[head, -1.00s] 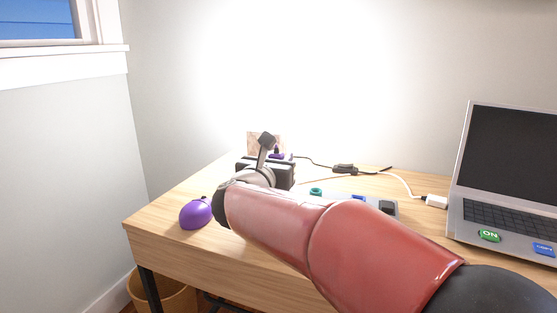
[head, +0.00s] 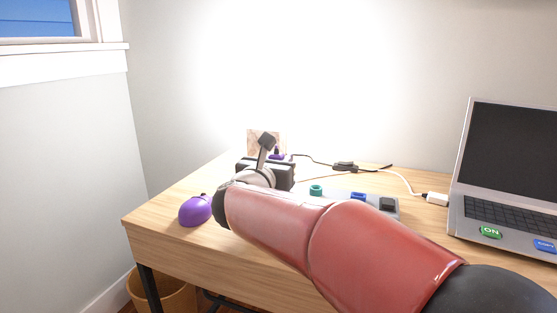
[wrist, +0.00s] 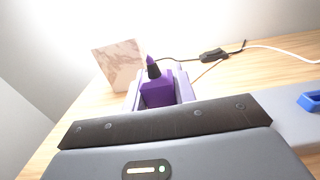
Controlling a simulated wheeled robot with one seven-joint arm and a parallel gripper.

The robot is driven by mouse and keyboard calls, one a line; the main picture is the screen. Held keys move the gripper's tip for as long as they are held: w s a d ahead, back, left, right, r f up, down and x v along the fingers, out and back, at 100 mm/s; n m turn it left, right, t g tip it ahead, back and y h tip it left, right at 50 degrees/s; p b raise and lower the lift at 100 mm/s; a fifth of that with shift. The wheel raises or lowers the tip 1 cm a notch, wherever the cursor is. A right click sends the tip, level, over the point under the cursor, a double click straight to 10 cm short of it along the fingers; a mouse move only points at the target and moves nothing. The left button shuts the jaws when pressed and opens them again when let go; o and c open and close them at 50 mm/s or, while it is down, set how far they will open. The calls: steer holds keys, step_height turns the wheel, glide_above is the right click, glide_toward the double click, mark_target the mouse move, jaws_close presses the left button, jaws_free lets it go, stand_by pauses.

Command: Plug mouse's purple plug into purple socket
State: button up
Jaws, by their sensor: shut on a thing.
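The purple mouse (head: 195,210) sits near the desk's left front edge. My gripper (wrist: 159,92) is shut on the purple plug (wrist: 157,88), which sits between its two pale fingers with a black-and-purple tip on top. In the head view the purple plug (head: 277,156) shows just behind my dark gripper (head: 272,170). A grey socket strip (head: 340,196) lies to the right of my gripper, with teal, blue (head: 358,196) and black parts. I cannot make out a purple socket; my gripper and arm hide that area.
A marbled square block (wrist: 119,64) stands behind the gripper at left. A black cable with an inline box (wrist: 213,55) and a white cable run across the back. A laptop (head: 510,180) stands at right.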

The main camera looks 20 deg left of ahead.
steer(key=shift+f+b, duration=0.75)
steer(key=shift+f, duration=0.3)
steer(key=o, duration=1)
steer(key=shift+r, duration=0.1)
steer(key=shift+s, duration=0.1)
steer(key=s, duration=0.7)
steer(key=shift+s+a, duration=0.2)
steer(key=shift+s, duration=0.1)
